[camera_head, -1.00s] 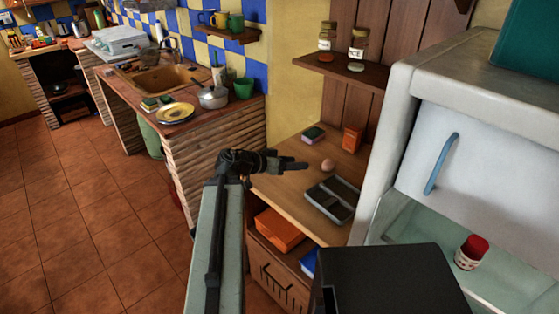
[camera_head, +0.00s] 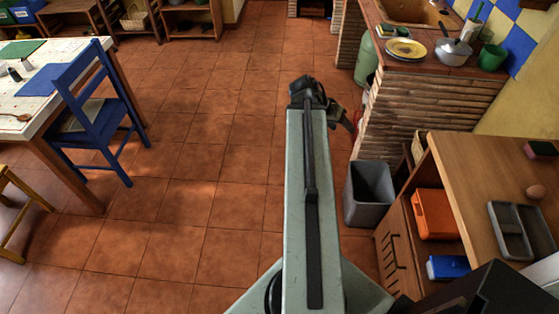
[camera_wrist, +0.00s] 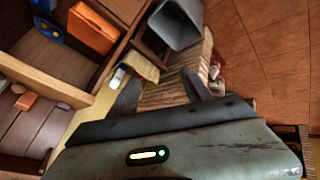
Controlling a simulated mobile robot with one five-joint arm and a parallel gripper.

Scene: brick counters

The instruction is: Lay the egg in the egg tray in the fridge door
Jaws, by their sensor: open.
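The brown egg (camera_head: 538,192) rests on the wooden counter (camera_head: 480,165) at the right of the head view. It lies behind a grey divided tray (camera_head: 505,222), apart from it. My gripper (camera_head: 350,118) hangs over the tiled floor, left of the counter and well away from the egg. In the wrist view my gripper (camera_wrist: 160,93) has its dark fingers spread, with nothing held between them. The fridge and its door tray are out of the head view. I cannot clearly make out the egg in the wrist view.
A grey bin (camera_head: 370,190) stands beside the counter. An orange box (camera_head: 434,213) and a blue box (camera_head: 448,267) sit on the shelves below. A blue chair (camera_head: 95,120) and table are at left. The floor between is open.

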